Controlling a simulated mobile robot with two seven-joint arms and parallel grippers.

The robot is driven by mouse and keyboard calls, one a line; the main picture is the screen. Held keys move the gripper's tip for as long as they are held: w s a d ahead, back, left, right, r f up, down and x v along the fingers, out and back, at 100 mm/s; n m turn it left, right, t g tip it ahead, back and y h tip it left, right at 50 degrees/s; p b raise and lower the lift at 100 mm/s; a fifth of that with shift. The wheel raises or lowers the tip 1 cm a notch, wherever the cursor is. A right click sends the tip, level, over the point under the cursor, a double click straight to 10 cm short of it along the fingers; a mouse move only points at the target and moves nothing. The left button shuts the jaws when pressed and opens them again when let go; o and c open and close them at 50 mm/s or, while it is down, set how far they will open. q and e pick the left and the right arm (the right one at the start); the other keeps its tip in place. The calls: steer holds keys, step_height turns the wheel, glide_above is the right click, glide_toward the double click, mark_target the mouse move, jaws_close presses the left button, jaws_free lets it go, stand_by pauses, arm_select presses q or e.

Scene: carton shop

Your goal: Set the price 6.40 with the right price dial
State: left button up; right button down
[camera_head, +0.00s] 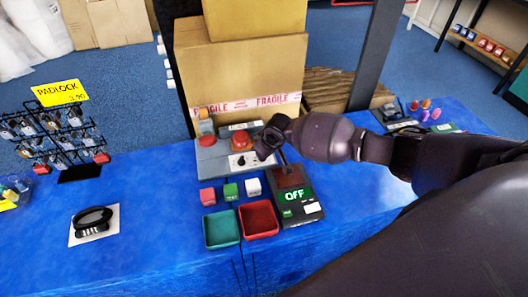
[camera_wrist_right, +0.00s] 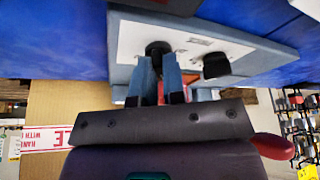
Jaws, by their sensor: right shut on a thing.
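A grey panel with a white face (camera_head: 239,167) stands on the blue table in front of the cartons. Its left dial, a dark knob (camera_head: 241,160), is free in the head view and also shows in the wrist view (camera_wrist_right: 216,65). My right gripper (camera_head: 262,151) reaches in from the right. In the wrist view its two blue-grey fingers (camera_wrist_right: 160,80) are shut on the right price dial, a black knob (camera_wrist_right: 158,48) on the white face. The right dial is hidden behind the gripper in the head view. No price reading is legible. My left gripper is not in view.
A red button (camera_head: 242,143) stands behind the dials. A dark device marked OFF (camera_head: 313,221) is close to my right arm. Red, green and white cubes (camera_head: 230,192) and two trays (camera_head: 222,243) lie in front. A padlock rack (camera_head: 62,139) stands left; cartons (camera_head: 240,75) are behind.

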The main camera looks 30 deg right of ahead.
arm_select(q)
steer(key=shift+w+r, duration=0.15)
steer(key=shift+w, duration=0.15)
arm_select(e)
steer(key=shift+f, duration=0.1)
steer(key=c, duration=1.2)
jaws_free()
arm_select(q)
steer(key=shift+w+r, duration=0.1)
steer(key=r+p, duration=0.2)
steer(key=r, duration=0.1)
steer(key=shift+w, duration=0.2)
arm_select(e)
steer(key=v, duration=1.1)
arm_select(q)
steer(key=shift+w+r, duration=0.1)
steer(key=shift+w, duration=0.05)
